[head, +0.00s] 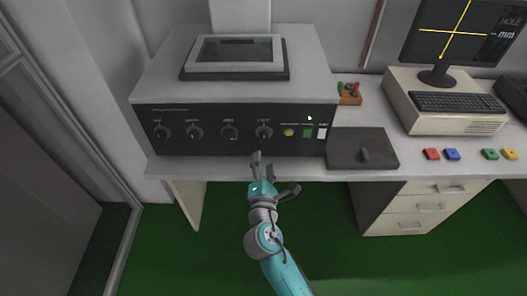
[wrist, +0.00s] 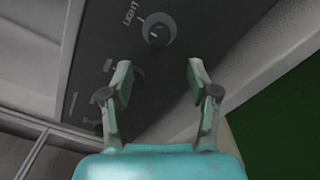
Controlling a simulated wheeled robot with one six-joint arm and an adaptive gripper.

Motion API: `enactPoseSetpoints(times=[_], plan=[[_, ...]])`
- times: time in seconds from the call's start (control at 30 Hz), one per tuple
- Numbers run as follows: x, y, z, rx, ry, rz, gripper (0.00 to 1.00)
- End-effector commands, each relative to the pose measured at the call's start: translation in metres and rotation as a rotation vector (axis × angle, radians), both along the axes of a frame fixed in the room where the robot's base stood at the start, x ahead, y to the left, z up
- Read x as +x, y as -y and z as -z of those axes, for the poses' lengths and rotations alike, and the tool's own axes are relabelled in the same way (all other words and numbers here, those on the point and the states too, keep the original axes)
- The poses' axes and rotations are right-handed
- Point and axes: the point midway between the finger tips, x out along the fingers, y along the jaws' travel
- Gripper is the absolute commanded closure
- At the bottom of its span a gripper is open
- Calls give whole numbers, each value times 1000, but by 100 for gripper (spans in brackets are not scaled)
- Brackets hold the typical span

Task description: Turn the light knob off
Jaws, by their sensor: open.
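The light knob (wrist: 157,30) is a round dark knob with a pale pointer mark, beside the word LIGHT on a black panel. In the wrist view it lies beyond the fingertips, roughly centred between them. In the head view it appears to be the rightmost knob (head: 264,131) of the row, though its label is too small to read surely. My gripper (head: 274,172) is open and empty in front of the panel, below that knob. In the wrist view the fingers of my gripper (wrist: 159,75) are spread apart, and neither touches the knob.
More knobs (head: 194,132) sit left on the machine's panel. A yellow button (head: 289,132), a green button (head: 307,132) and a white switch (head: 322,132) are to the right; a small green lamp (head: 309,118) glows above. A dark plate (head: 345,153) lies on the desk.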

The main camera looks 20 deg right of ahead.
Motion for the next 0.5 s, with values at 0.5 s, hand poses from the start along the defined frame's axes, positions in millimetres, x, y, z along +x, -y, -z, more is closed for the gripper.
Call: enactPoseSetpoints(times=[0.5], plan=[[-21,-7,0,0,0,0,40]])
